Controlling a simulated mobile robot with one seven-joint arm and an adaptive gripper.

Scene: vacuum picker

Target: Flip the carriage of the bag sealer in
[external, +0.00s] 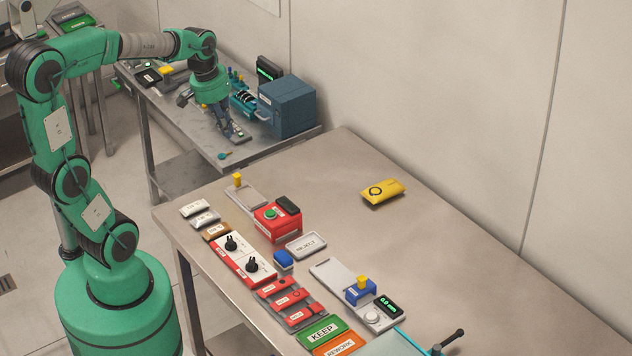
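No part in view is readable as the bag sealer, so I cannot tell for sure which device it is or how its carriage stands. My arm reaches to the back bench, and my gripper (222,116) points down over it, beside a teal device (243,99) with dark parts. The gripper is small and merges with grey parts below it. I cannot tell whether its fingers are open or shut, or whether they touch anything.
A blue box (288,107) stands right of the teal device, with a dark display (269,70) behind. The front table (450,250) holds a red box (278,222), labelled plates, knobs and a yellow device (382,191). Its right half is mostly clear. A black-handled lever (447,342) is at the bottom.

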